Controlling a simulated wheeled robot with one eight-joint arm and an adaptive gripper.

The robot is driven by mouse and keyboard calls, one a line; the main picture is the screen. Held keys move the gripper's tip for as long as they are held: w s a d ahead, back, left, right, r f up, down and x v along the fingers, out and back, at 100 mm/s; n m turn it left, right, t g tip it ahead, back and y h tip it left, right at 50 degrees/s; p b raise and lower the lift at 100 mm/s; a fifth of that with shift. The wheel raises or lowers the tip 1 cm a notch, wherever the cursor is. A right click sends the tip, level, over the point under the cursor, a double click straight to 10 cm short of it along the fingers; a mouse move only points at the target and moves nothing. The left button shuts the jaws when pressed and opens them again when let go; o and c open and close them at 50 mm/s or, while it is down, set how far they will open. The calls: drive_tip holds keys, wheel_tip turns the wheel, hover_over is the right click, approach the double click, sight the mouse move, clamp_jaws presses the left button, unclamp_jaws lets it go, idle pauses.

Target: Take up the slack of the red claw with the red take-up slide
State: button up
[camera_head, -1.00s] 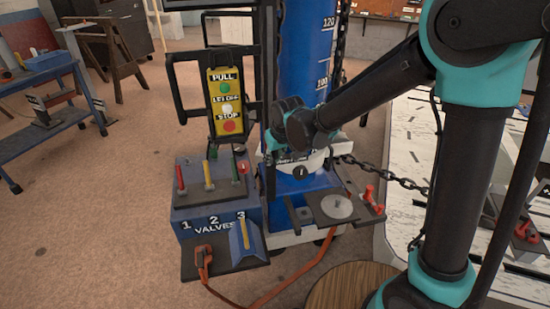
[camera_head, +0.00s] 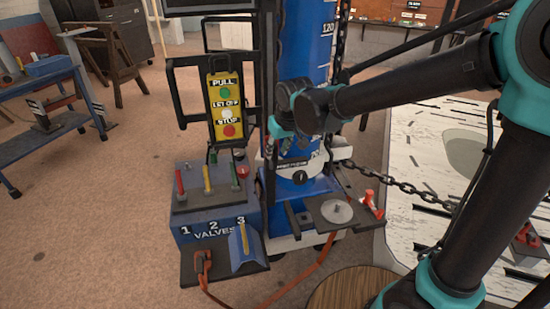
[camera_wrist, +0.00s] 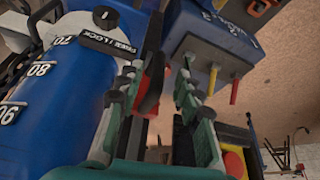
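Red fittings (camera_head: 371,203) stand on the right of the dark tray below the blue column. Another red piece (camera_head: 526,236) lies at the far right, partly behind my arm. I cannot tell which is the red claw and which is the red take-up slide. A dark chain (camera_head: 400,185) runs from the column to the pale frame bed. My gripper (camera_wrist: 162,80) is open in the wrist view, its fingers spread apart. A red-and-black part (camera_wrist: 147,88) shows between the fingers, near the left one; contact is unclear. The fingers are not clear in the head view.
The blue column (camera_head: 303,45) stands close to my wrist. Left of it are the valve box (camera_head: 214,222) with red, yellow and green levers and the yellow push-button pendant (camera_head: 226,106). A red strap (camera_head: 318,268) trails on the floor. The pale frame bed (camera_head: 425,140) is at right.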

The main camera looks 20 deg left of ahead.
drive_tip(key=shift+v, duration=1.9)
drive_tip(key=w+d+f+m+h, duration=0.1)
drive_tip(key=d+f+m, duration=0.15)
drive_tip(key=d, duration=0.85)
drive_tip(key=d+f+m+h, duration=0.15)
drive_tip(key=d+f, duration=0.25)
drive_tip(key=d, duration=0.8)
drive_tip(key=s+d+f+m, duration=0.2)
drive_tip(key=s+d+f, duration=0.1)
drive_tip(key=d, duration=0.5)
drive_tip(key=s+d+f+m, duration=0.2)
drive_tip(key=s+d+f, duration=0.2)
drive_tip(key=s+d, duration=0.2)
drive_tip(key=d, duration=0.2)
drive_tip(key=shift+s+d+f+m+t+h, duration=0.25)
drive_tip(key=shift+d+f+m+t+h, duration=0.05)
drive_tip(key=shift+d+t+h, duration=0.1)
drive_tip(key=shift+a, duration=0.1)
